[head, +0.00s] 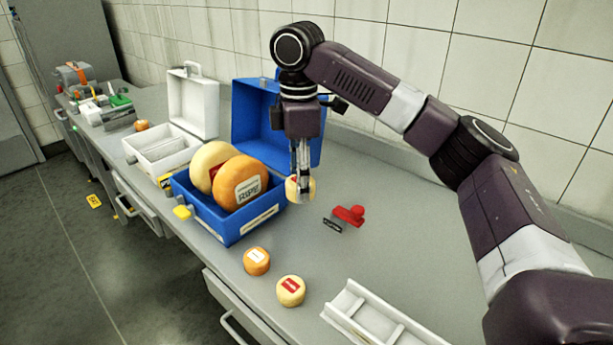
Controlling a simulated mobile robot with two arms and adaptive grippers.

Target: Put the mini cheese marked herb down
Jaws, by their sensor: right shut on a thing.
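My right gripper (300,183) is shut on a small pale mini cheese (292,190) and holds it just right of the blue case, near the counter. I cannot read a mark on this cheese, and the fingers hide part of it. I cannot tell whether its underside touches the counter (400,235). Two other mini cheeses stand on the counter in front: an orange one with a white label (257,261) and a pale one with a red label (290,291). My left gripper is not in view.
The open blue case (226,228) holds a pale wheel (206,160) and an orange wheel marked RIPE (232,175). A red stamp-like object (349,214) lies to the right. A white divided tray (352,315) is at the front. An open white case (192,107) stands behind left.

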